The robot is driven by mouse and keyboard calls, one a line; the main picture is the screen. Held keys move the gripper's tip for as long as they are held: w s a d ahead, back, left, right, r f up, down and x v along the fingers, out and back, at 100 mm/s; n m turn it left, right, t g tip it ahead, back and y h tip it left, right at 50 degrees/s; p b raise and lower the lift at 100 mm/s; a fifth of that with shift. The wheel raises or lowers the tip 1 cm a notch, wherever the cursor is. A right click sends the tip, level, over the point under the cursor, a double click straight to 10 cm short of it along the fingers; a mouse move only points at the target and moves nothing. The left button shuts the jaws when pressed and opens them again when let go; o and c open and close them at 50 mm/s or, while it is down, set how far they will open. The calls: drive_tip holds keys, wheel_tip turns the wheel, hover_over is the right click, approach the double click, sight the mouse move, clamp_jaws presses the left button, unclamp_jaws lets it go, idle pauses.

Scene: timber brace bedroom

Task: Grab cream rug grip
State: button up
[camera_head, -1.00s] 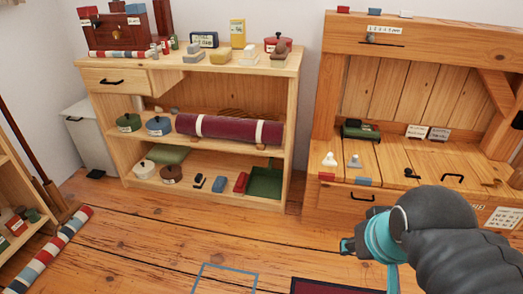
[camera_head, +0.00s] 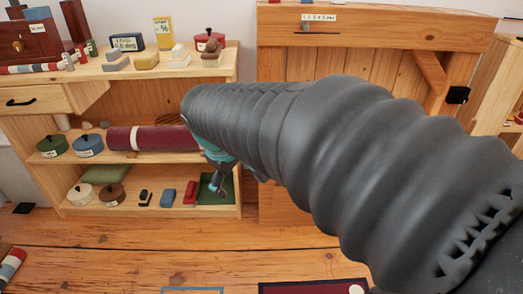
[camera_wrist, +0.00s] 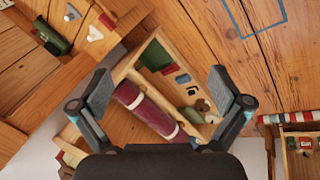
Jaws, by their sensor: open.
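A rolled maroon rug (camera_head: 165,139) lies along the middle shelf of the wooden bookcase. A cream band (camera_head: 134,139) wraps it near its left part; the right end is hidden behind my arm. In the wrist view the rug (camera_wrist: 152,115) shows two cream bands, one nearer the upper left (camera_wrist: 136,102) and one nearer the lower right (camera_wrist: 173,131). My gripper (camera_wrist: 160,90) is open and empty, its fingers spread on either side of the rug in the picture, apart from it. In the head view my gripper (camera_head: 217,182) is partly seen before the shelf's right end.
Green and blue lidded pots (camera_head: 88,145) stand left of the rug. The bottom shelf holds a green cushion (camera_head: 105,174), small blocks and a green tray (camera_head: 228,190). The bookcase top (camera_head: 120,70) carries boxes and a red pot. A wooden bench (camera_head: 330,75) stands right.

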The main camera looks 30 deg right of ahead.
drive_tip(key=w+d+f+n+g+h+b, duration=0.15)
drive_tip(key=w+d+f+n+h, duration=0.3)
drive_tip(key=w+d+f, duration=0.55)
drive_tip(key=w+d+f+n+g+h, duration=0.25)
drive_tip(key=w+d+f+n, duration=0.35)
drive_tip(key=w, duration=0.7)
drive_tip(key=w+d+f+n+h, duration=0.3)
drive_tip(key=w+d+f, duration=0.35)
drive_tip(key=f, duration=0.25)
drive_tip(key=shift+t, duration=0.5)
drive_tip(key=x, duration=0.8)
drive_tip(key=shift+w+d, duration=0.1)
drive_tip(key=shift+w, duration=0.25)
drive_tip(key=shift+s+r+x, duration=0.1)
drive_tip(key=shift+r+x, duration=0.1)
drive_tip(key=shift+x, duration=1.1)
drive_tip(key=shift+s+r+x, duration=0.1)
drive_tip(key=shift+r+x, duration=0.1)
drive_tip(key=shift+x, duration=1.15)
drive_tip(key=shift+d, duration=0.1)
drive_tip(key=c, duration=1.4)
